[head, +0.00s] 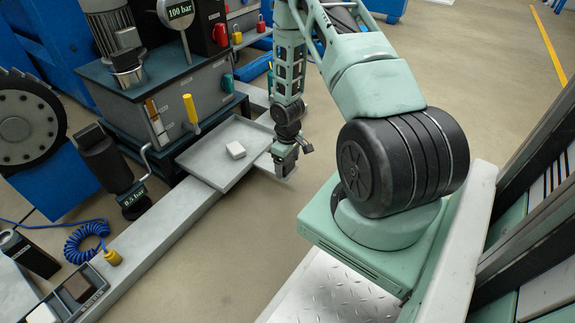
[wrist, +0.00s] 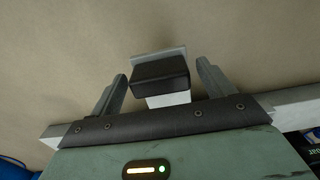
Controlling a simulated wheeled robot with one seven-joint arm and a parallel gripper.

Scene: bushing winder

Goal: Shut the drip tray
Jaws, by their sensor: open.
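The drip tray (head: 207,162) is a shallow grey tray with a low rim. My gripper (head: 284,170) points down just right of the tray's outer edge. In the wrist view my gripper (wrist: 162,72) is open, its two fingers well apart. A black block (wrist: 160,76) with light grey parts shows between them, with gaps on both sides. I cannot tell for certain whether it is the tray's handle; the head view hides it behind my gripper.
The power unit (head: 185,85) has a yellow lever (head: 191,110) above the tray. A hand crank (head: 150,160) and a grey floor beam (head: 150,235) are at the tray's left. Open floor (head: 250,240) lies in front of the tray.

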